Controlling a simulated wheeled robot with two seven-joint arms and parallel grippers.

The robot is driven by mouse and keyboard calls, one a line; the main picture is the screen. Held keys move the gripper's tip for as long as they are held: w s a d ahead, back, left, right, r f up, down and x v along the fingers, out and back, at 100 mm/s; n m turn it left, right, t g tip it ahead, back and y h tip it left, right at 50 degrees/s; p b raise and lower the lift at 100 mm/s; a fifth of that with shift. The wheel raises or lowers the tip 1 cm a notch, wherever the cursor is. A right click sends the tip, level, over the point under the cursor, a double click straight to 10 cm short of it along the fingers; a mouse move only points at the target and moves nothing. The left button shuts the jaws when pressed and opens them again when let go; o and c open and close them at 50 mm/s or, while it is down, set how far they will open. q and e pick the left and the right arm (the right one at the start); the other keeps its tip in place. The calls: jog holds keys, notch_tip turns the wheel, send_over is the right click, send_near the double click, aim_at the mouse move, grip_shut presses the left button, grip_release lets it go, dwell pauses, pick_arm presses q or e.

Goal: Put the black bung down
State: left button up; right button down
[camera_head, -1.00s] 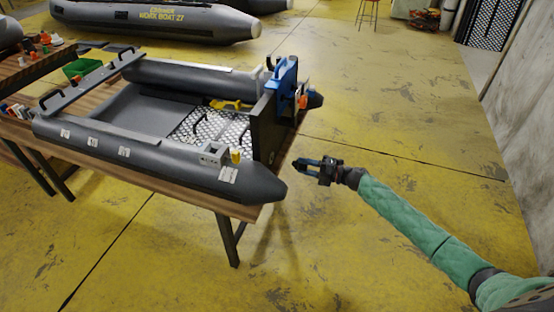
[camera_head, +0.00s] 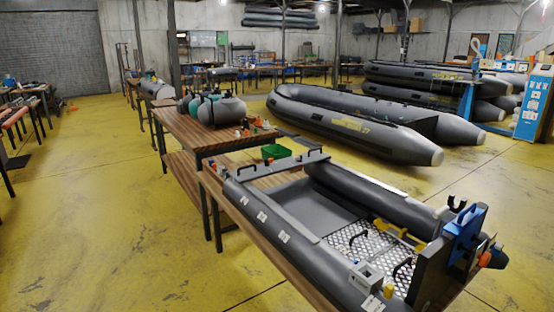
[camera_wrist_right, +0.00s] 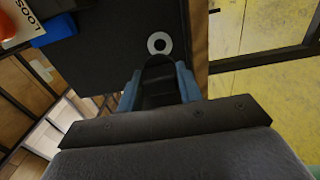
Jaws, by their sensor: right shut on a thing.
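In the right wrist view, my right gripper (camera_wrist_right: 160,88) has its two blue fingers shut on the black bung (camera_wrist_right: 157,72). I cannot tell whether the bung touches the panel. The small grey inflatable boat (camera_head: 300,260), with its dark transom (camera_head: 432,275), lies on a wooden bench in the head view. Neither gripper shows in the head view, and my left gripper is in no view now.
A blue bracket (camera_head: 463,232) stands on the transom, with yellow and orange parts near it. A green bin (camera_head: 276,152) and small parts are on the bench behind. A label and blue piece (camera_wrist_right: 55,30) are at upper left in the wrist view. Yellow floor (camera_head: 110,220) is clear at left.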

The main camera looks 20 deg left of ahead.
dwell(0.4)
